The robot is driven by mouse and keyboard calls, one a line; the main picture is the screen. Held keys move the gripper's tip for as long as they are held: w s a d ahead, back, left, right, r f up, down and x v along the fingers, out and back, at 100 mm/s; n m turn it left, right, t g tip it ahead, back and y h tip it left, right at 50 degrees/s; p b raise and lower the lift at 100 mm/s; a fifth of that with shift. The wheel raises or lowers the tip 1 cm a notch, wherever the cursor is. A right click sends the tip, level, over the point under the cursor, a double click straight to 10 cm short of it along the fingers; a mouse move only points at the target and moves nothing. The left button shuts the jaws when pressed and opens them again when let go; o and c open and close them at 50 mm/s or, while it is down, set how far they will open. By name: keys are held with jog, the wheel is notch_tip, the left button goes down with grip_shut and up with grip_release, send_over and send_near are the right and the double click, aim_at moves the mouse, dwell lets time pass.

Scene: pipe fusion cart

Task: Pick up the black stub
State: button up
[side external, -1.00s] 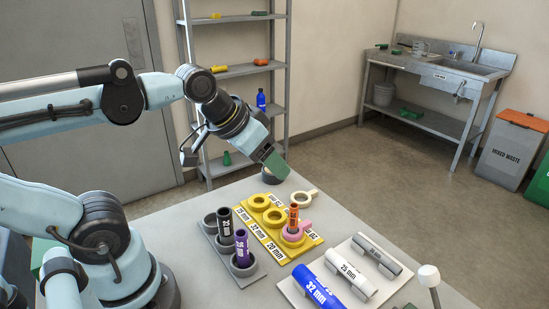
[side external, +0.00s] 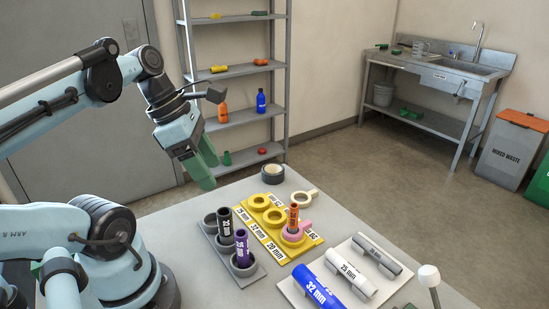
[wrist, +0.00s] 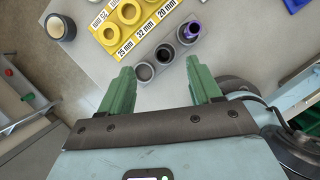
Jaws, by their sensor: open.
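The black stub (side external: 225,223) stands upright in the grey rack (side external: 259,271), between an empty ring and the purple stub (side external: 242,246). In the wrist view, the black stub (wrist: 165,53) is seen end-on in the rack, ahead of and between the green fingers. My gripper (side external: 204,172) is open and empty, above and behind the rack's left end, well apart from the stub. In the wrist view, my gripper (wrist: 161,70) shows its fingers spread apart.
A yellow holder (side external: 273,244) with several rings stands beside the rack; an orange stub (side external: 293,216) stands on it. A white tray (side external: 330,262) with blue, white and grey pipes lies at the front right. A roll of dark tape (side external: 272,174) sits at the back edge.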

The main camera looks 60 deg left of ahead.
aim_at(222, 211)
notch_tip(222, 211, down, 8)
jog(key=shift+r, duration=0.25)
jog(key=shift+x, duration=3.6)
jog(key=shift+w, duration=0.1)
jog(key=c, duration=1)
jog(key=shift+r, duration=0.25)
